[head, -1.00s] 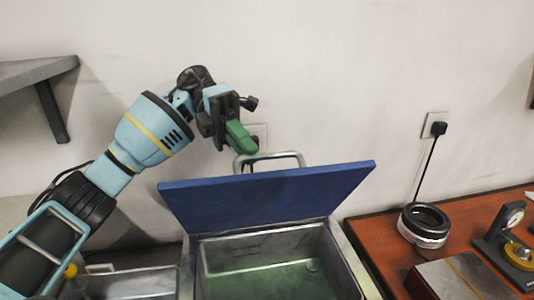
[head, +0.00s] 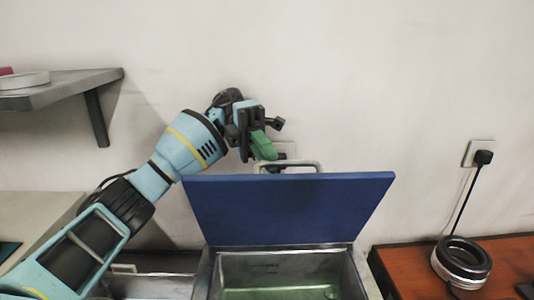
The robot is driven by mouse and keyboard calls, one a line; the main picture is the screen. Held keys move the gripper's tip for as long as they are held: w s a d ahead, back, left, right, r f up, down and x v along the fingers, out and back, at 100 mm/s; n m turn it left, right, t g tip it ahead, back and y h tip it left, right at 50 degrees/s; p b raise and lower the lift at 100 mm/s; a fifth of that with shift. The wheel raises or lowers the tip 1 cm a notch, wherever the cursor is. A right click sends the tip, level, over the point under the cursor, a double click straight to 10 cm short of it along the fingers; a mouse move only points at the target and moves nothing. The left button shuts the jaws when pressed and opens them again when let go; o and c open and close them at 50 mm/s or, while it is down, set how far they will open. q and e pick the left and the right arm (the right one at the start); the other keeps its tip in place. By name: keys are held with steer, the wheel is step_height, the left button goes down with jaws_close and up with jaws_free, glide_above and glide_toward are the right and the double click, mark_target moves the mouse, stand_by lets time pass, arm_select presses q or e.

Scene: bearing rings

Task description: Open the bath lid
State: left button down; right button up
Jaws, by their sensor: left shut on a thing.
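The bath lid (head: 290,208) is a flat blue panel, tilted up steeply at the back of the metal bath (head: 285,262). A metal bar handle (head: 312,165) shows above the lid's top edge. My left gripper (head: 266,154) has green fingers and is shut at the left end of the handle; the exact contact is partly hidden behind the lid edge. The bath stands open at the front, with a greenish inside. My right gripper is not in view.
A wooden table (head: 405,262) at the right carries a dark-and-silver ring-shaped device (head: 462,262), its cord running to a wall socket (head: 479,153). A grey shelf (head: 70,88) juts out at upper left. A second metal basin (head: 150,284) lies left of the bath.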

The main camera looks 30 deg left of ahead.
arm_select(q)
steer(key=c, duration=1.5)
jaws_free()
steer(key=shift+r, duration=0.1)
